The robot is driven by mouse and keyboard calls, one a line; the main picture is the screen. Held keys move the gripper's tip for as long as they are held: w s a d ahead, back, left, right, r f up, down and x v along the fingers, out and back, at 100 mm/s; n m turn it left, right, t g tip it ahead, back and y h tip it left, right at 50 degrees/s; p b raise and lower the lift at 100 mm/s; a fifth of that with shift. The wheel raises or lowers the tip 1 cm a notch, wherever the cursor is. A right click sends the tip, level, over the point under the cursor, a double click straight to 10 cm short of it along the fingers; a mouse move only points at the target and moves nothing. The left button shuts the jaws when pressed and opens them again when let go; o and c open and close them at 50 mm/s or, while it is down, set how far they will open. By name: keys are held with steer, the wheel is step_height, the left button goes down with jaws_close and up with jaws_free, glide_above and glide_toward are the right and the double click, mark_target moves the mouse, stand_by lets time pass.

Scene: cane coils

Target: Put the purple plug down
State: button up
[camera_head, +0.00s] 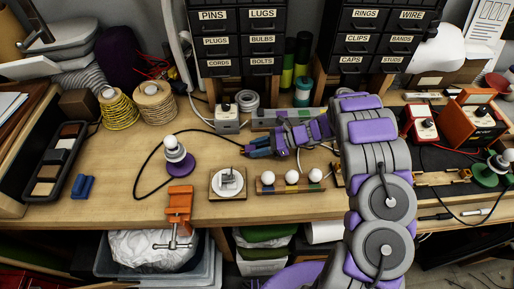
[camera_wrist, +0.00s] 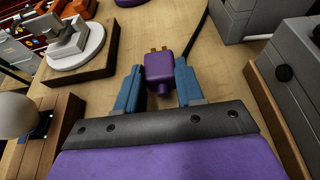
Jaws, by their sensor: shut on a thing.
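My gripper (camera_head: 250,149) is low over the middle of the workbench, pointing left. In the wrist view, its blue fingers are shut on the purple plug (camera_wrist: 159,68), whose brass prongs point away from the palm. I cannot tell whether the plug touches the bench; in the head view it is too small to make out at the fingertips. A dark cord (camera_wrist: 194,35) runs close by the plug. A lamp with a white bulb and purple base (camera_head: 180,167) stands left of my gripper, with a black cord looping around it.
A round white fitting on a wooden block (camera_head: 228,190) and a wooden strip with three white bulbs (camera_head: 290,188) lie in front of my gripper. A grey socket box (camera_head: 227,122) and a long grey-green box (camera_head: 270,124) stand behind. An orange clamp (camera_head: 179,203) grips the front edge.

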steer(key=shift+a+f, duration=0.15)
steer(key=shift+a, duration=0.05)
steer(key=o, duration=0.8)
steer(key=shift+a, duration=0.25)
steer(key=shift+c, duration=0.2)
steer(key=o, duration=0.4)
steer(key=shift+a, duration=0.45)
steer(key=shift+c, duration=0.2)
steer(key=shift+d, duration=0.65)
steer(key=p+v, duration=0.2)
steer(key=v, duration=1)
steer(key=shift+a+r, duration=0.15)
steer(key=shift+r, duration=0.05)
steer(key=s+a+r+n+g+h, duration=0.35)
steer(key=s+r+n+h, duration=0.45)
steer(key=s+r, duration=0.9)
steer(key=s+d+r+n+h, duration=0.1)
steer(key=s+n, duration=0.4)
steer(key=s, duration=0.6)
steer(key=s+d+r+n+t+h, duration=0.1)
steer(key=s+n+h, duration=0.3)
steer(key=s, duration=0.8)
steer(key=shift+d+r+n+h, duration=0.3)
steer(key=shift+d+r+n, duration=0.15)
steer(key=shift+d+n, duration=0.15)
steer(key=shift+t, duration=0.25)
